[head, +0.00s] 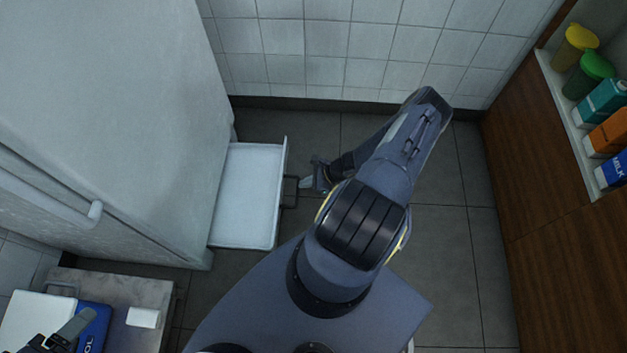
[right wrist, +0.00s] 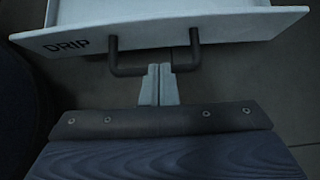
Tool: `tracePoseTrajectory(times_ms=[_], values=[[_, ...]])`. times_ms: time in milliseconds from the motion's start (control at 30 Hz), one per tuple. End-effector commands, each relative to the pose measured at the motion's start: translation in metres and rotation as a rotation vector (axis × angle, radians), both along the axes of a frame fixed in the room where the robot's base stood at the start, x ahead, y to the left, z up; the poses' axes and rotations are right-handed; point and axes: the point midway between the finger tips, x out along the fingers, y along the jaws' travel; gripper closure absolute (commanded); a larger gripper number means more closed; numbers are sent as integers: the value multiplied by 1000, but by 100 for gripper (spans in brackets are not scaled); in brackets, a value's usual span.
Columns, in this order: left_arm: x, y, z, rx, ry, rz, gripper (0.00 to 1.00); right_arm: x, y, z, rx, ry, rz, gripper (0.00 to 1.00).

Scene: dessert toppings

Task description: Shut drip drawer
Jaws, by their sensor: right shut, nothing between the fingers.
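The drip drawer (head: 246,195) is a white, shallow, empty tray pulled out from the bottom of the tall white appliance (head: 120,110). Its front panel (right wrist: 240,24) carries the word DRIP in the right wrist view. A dark U-shaped handle (head: 290,192) sticks out of the front, and it also shows in the right wrist view (right wrist: 128,70). My right gripper (head: 305,184) is shut and empty. Contact cannot be told. My left gripper (head: 62,335) is partly in view at the lower left.
A tiled wall (head: 320,50) is behind. A small table (head: 130,290) with a white block (head: 143,317) is at the lower left. The grey floor (head: 450,230) right of the drawer is clear.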

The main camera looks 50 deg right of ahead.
Motion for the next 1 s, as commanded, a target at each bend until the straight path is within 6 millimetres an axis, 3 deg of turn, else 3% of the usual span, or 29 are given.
tracePoseTrajectory(times_ms=[133,400,1000], values=[[0,0,-14,0,0,0,28,17,15,-25,2,0,1,100],[0,0,-19,0,0,0,28,43,34,-20,0,-1,1,100],[0,0,-18,0,0,0,28,50,40,-18,1,-1,1,100]])
